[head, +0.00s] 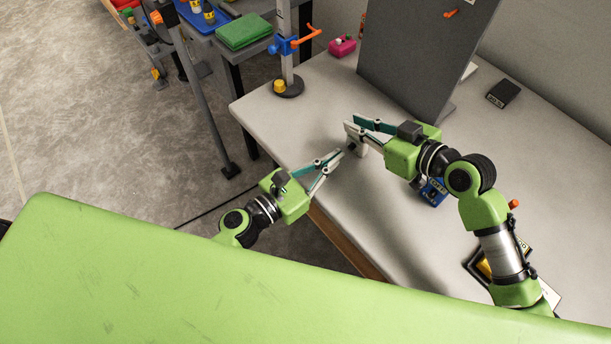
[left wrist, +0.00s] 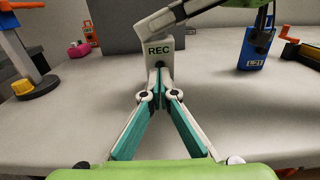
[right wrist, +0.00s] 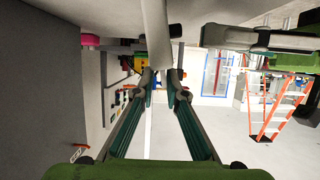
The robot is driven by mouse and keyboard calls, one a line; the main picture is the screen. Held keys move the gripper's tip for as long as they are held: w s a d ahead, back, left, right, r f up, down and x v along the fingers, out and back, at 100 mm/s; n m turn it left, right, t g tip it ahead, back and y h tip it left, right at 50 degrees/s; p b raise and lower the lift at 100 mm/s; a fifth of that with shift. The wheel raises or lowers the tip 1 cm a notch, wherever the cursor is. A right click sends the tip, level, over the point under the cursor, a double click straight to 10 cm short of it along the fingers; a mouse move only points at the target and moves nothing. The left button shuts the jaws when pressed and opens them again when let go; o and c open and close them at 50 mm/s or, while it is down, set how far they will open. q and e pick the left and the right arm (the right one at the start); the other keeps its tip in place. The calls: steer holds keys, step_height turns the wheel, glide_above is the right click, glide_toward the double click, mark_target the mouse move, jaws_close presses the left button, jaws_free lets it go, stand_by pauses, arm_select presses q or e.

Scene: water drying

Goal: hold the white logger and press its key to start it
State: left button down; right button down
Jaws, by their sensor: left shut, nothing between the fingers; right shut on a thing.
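The white logger (left wrist: 160,60) stands upright in the left wrist view, with the dark letters REC on its face. My right gripper (head: 357,126) is shut on the logger's upper part. The logger's pale body (right wrist: 160,22) also shows between the right fingers in the right wrist view. My left gripper (head: 338,155) is shut and empty, its tips pointing at the logger's face just below the letters. The left fingertips (left wrist: 160,68) cover part of that face, and the key is hard to make out. I cannot tell whether they touch it.
A blue device (head: 432,191) stands beneath my right arm. A tall grey panel (head: 410,50) rises behind the grippers. A stand with a dark round base (head: 288,88) and a pink object (head: 342,47) are at the back left. The pale tabletop (head: 290,125) left of the logger is clear.

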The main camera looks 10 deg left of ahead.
arm_select(q)
steer(key=v, duration=1)
steer(key=shift+s+a, duration=0.2)
steer(key=shift+s, duration=0.05)
arm_select(e)
steer(key=shift+s+d+f, duration=0.1)
steer(key=shift+f, duration=0.4)
arm_select(q)
steer(key=shift+f, duration=0.1)
arm_select(e)
steer(key=c, duration=2)
jaws_free()
steer(key=shift+d+r, duration=0.1)
steer(key=shift+d, duration=0.05)
